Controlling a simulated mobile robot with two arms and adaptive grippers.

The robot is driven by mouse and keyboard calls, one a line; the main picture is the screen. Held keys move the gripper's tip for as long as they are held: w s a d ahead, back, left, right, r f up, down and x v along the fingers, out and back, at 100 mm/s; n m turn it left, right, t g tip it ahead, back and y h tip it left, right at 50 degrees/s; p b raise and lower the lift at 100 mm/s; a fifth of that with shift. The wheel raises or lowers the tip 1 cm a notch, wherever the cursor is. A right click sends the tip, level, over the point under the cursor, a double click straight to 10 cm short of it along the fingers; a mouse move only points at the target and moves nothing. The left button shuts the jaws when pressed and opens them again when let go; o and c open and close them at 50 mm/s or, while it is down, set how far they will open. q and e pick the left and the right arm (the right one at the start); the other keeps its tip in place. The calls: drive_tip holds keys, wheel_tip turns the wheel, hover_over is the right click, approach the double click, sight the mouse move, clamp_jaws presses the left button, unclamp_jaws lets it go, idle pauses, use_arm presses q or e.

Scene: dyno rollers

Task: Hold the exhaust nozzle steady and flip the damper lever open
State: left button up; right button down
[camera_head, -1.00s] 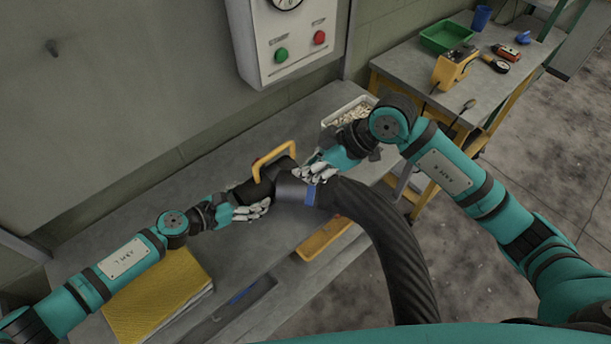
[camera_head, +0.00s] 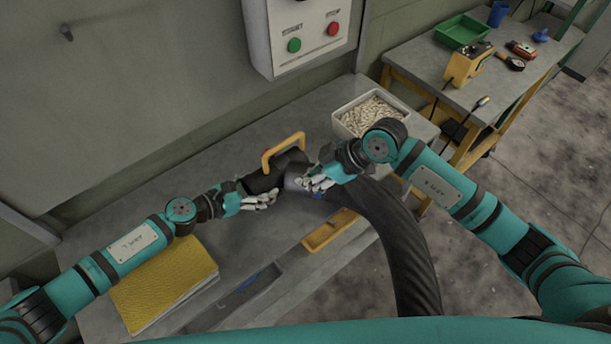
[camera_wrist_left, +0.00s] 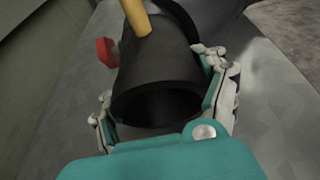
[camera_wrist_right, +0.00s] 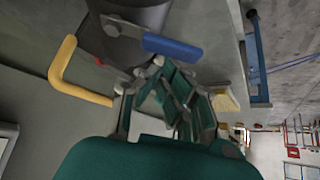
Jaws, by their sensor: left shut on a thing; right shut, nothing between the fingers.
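The black exhaust nozzle (camera_head: 262,183) lies over the bench at the end of a thick ribbed hose, with a yellow handle (camera_head: 283,150) on top. My left gripper (camera_head: 262,199) is shut around its open end; the left wrist view shows fingers on both sides of the nozzle (camera_wrist_left: 155,75). The damper lever (camera_wrist_right: 170,47), a metal plate with a blue grip, sits on the nozzle's grey collar in the right wrist view. My right gripper (camera_wrist_right: 168,82) is shut and empty just beside the blue grip; contact is unclear. In the head view my right gripper (camera_head: 316,184) mostly hides the lever.
A white bin of small pale parts (camera_head: 370,112) stands behind my right wrist. The hose (camera_head: 400,245) curves toward me. A control box (camera_head: 305,35) hangs on the wall. A side table (camera_head: 490,85) stands right.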

drive_tip(key=shift+s+d+n+g, duration=0.2)
drive_tip(key=shift+d+n+g, duration=0.2)
drive_tip(key=shift+n, duration=0.3)
drive_tip(key=n+g, duration=0.1)
drive_tip(key=d+n+g, duration=0.2)
drive_tip(key=n, duration=0.1)
drive_tip(key=shift+s, duration=0.3)
drive_tip(key=n+g, duration=0.1)
drive_tip(key=n, duration=0.1)
drive_tip(key=d+n+g+h, duration=0.1)
drive_tip(key=n, duration=0.1)
drive_tip(key=d+n+g, duration=0.1)
drive_tip(key=shift+d+n, duration=0.25)
drive_tip(key=shift+n, duration=0.15)
drive_tip(key=shift+w+d+n+g+h, duration=0.2)
drive_tip(key=shift+d+n+g+h, duration=0.2)
drive_tip(key=shift+d+n+g, duration=0.15)
drive_tip(key=shift+w+d, duration=0.75)
drive_tip(key=shift+d, duration=0.1)
drive_tip(key=shift+w+d, duration=0.1)
